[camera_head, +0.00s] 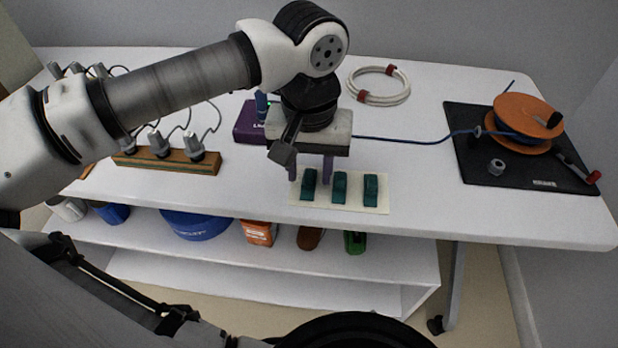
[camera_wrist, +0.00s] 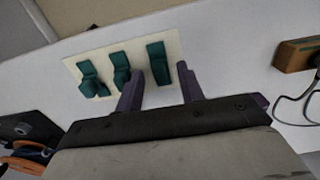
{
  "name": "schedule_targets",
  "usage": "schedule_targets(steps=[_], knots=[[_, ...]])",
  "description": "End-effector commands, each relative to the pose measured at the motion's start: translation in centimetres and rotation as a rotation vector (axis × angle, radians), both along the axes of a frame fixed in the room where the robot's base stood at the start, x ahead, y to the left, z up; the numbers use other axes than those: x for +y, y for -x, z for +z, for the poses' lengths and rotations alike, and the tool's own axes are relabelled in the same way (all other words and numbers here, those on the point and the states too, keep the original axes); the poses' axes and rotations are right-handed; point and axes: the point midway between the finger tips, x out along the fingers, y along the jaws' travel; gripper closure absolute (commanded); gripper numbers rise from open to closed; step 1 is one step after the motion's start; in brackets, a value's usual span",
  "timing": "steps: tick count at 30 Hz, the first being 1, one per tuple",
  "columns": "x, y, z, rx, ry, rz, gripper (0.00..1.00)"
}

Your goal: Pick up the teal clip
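Three teal clips lie in a row on a cream card: a left clip (camera_head: 308,186), a middle clip (camera_head: 339,187) and a right clip (camera_head: 370,188). My gripper (camera_head: 310,179) is open and empty above the left end of the card, with its purple fingers pointing down. In the wrist view, my gripper (camera_wrist: 159,72) has its fingertips on either side of the clip (camera_wrist: 158,62) at the card's right end. I cannot tell how high the fingertips are above that clip. The other two clips (camera_wrist: 120,70) (camera_wrist: 91,78) lie to the left in that view.
The cream card (camera_head: 384,207) lies near the white table's front edge. A wooden strip with plugs (camera_head: 165,162) lies left, and a purple box (camera_head: 247,125) stands behind the gripper. A black mat (camera_head: 480,172) with an orange cable reel (camera_head: 520,110) lies right. A white cable coil (camera_head: 400,96) lies behind.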

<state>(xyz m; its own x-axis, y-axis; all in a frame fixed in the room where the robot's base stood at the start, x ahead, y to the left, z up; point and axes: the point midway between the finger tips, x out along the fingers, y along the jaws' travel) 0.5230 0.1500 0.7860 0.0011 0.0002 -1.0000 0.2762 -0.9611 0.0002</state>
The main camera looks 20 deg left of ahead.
Motion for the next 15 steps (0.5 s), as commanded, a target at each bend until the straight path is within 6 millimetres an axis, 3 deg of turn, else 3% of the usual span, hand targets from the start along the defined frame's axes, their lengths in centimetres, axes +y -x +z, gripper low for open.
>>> schedule_targets(steps=[3,12,15], knots=[[0.0,0.0,0.04,0.0,0.0,0.0,0.62],[0.0,0.0,0.06,0.0,0.0,0.0,1.0],[0.0,0.0,0.06,0.0,0.0,0.0,1.0]])
